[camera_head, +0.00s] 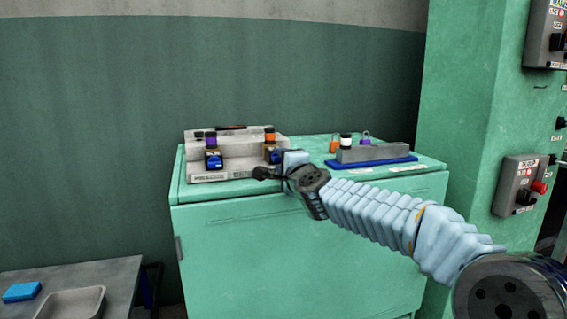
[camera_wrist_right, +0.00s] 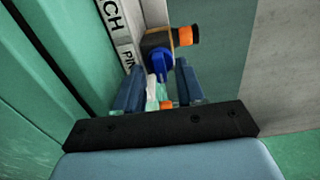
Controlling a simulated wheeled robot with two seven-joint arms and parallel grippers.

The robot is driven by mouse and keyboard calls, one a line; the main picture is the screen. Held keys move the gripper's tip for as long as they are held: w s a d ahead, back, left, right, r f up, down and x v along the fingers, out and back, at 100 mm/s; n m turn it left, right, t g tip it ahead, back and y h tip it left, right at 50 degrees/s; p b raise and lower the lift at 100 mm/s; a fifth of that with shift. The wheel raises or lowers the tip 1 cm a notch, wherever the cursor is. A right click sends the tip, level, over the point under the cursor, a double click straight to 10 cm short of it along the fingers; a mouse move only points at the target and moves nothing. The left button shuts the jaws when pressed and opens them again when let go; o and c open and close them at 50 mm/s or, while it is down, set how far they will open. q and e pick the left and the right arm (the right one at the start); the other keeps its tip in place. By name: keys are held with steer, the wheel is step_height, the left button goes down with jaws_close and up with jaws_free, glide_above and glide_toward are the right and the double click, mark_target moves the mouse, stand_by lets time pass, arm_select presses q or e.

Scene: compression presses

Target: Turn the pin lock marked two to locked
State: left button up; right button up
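A grey stepped block (camera_head: 235,150) stands on the left of the green cabinet top. One pin lock with a dark body and blue knob (camera_head: 213,160) is at its left. A second pin lock with an orange-topped cylinder (camera_head: 270,135) is at its right. My right gripper (camera_head: 283,158) is right beside this second lock and partly covers it. In the right wrist view the fingers (camera_wrist_right: 160,90) are apart, with the blue knob (camera_wrist_right: 161,66) just beyond their tips, roughly between them. I cannot tell whether they touch it. The number markings are not readable. My left gripper is out of view.
A grey bar on a blue base (camera_head: 372,160) lies on the right of the cabinet top (camera_head: 240,190), with small orange, white and purple items behind it. A control box with a red button (camera_head: 538,187) is at right. A metal tray (camera_head: 75,300) sits lower left.

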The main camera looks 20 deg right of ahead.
steer(key=s, duration=1.3)
steer(key=shift+s+d, duration=0.25)
steer(key=shift+s, duration=0.15)
